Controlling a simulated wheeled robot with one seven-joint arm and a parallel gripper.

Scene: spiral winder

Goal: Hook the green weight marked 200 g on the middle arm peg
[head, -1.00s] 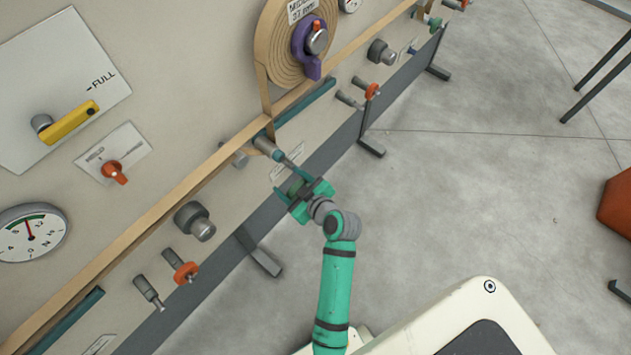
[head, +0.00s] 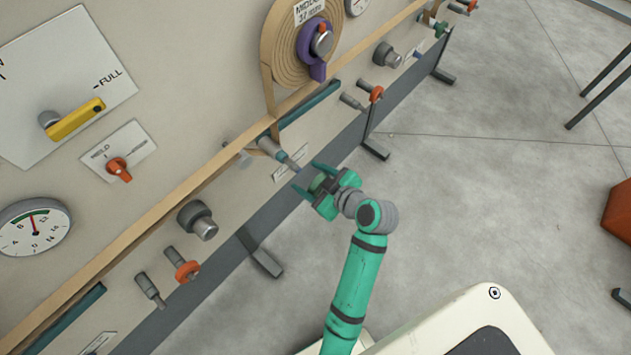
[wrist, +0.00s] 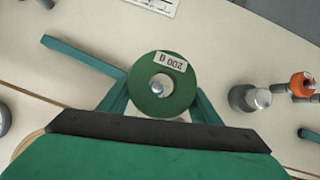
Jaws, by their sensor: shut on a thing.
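My gripper (head: 309,177) is shut on the green weight (wrist: 148,99), a round disc with a bright metal centre. Its white label (wrist: 172,62) reads 200 g, upside down in the wrist view. In the head view the weight (head: 318,183) is partly hidden between the teal fingers. The middle arm (head: 268,147), teal and grey, sticks out from the panel below the middle spool. Its grey peg (head: 290,163) points toward my gripper. In the head view the fingertips are close to the peg's tip; I cannot tell the depth gap.
The middle spool (head: 286,65) with a purple knob is above. A wooden rail (head: 190,185) runs along the panel. Grey knobs (head: 198,220) and orange-ringed pegs (head: 183,268) jut out on both sides. Open grey floor (head: 470,220) lies to the right.

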